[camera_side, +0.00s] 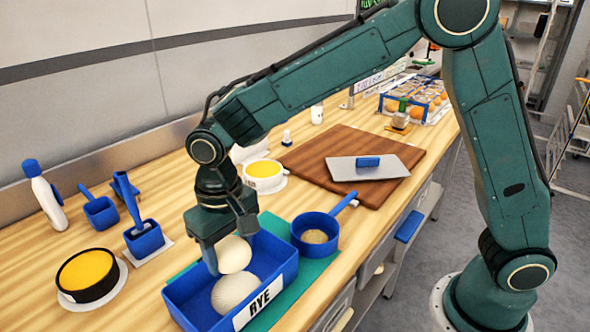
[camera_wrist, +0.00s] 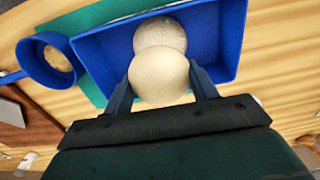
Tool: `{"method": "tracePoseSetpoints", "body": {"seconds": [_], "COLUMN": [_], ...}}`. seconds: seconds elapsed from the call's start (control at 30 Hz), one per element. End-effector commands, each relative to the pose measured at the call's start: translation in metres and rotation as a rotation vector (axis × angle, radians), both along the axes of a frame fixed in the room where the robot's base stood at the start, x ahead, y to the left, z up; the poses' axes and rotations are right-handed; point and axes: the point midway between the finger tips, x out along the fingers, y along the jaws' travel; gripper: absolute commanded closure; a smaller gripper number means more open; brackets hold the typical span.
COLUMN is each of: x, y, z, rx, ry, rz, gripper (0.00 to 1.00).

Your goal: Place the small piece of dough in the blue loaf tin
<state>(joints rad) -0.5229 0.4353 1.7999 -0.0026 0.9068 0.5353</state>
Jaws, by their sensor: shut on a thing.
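The blue loaf tin (camera_side: 190,300) with a white label reading RYE lies on a green mat (camera_side: 315,268) near the table's front edge. My gripper (camera_side: 232,252) is shut on a pale, round piece of dough (camera_side: 235,254), held at the tin's far end, within its outline. A second pale ball of dough (camera_side: 236,292) rests inside the tin, next to the held one. In the wrist view the held dough (camera_wrist: 160,77) sits between my fingers and partly covers the other ball (camera_wrist: 160,35). Whether the held dough touches the tin floor or the other ball, I cannot tell.
A blue measuring pan (camera_side: 315,234) stands right beside the tin. A dark bowl of yellow stuff (camera_side: 88,274), blue scoops (camera_side: 143,238) and a white bottle (camera_side: 44,197) are to the left. A brown board (camera_side: 325,150) with a grey scraper (camera_side: 385,168) lies behind.

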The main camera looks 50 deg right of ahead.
Motion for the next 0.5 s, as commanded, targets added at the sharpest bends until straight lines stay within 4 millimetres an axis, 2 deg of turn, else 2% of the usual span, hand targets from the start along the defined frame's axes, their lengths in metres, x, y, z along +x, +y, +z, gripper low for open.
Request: {"method": "tracePoseSetpoints", "body": {"seconds": [0.03, 0.2, 0.33, 0.5], "x": [-0.001, 0.000, 0.000, 0.000], "y": [0.000, 0.000, 0.000, 0.000], "z": [-0.010, -0.035, -0.044, -0.046], "rx": [-0.003, -0.001, -0.001, 0.001], "ry": [0.004, 0.002, 0.001, -0.001], "rz": [0.000, 0.000, 0.000, 0.000], "gripper": [0.70, 0.70, 0.70, 0.70]}}
